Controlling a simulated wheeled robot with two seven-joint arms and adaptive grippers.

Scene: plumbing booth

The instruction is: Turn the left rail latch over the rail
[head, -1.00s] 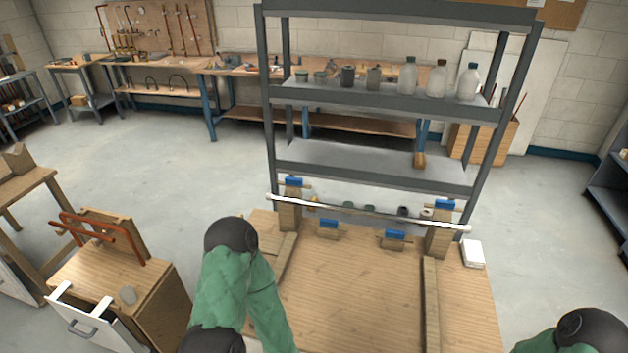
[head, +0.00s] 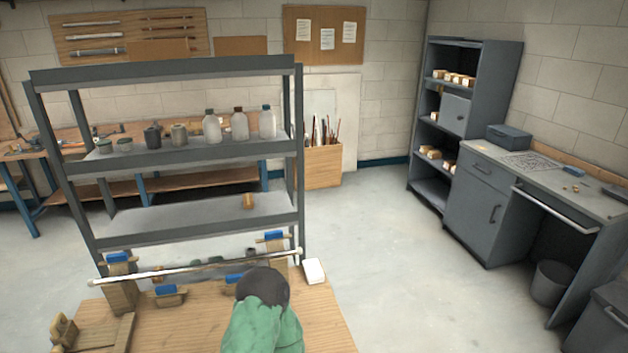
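The white rail (head: 200,268) lies across two wooden posts at the back of the workbench in the head view. The left rail latch is the blue-topped wooden piece (head: 118,257) on the left post (head: 122,295), small and close to the rail's left part. I cannot tell whether it lies over the rail. Neither gripper shows in the view.
Two low blue-topped blocks (head: 166,290) sit below the rail, one partly behind my arm. A white box (head: 314,271) lies at the workbench's right edge. A grey shelf rack (head: 190,150) stands behind. Open floor is to the right, before a grey desk (head: 535,180).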

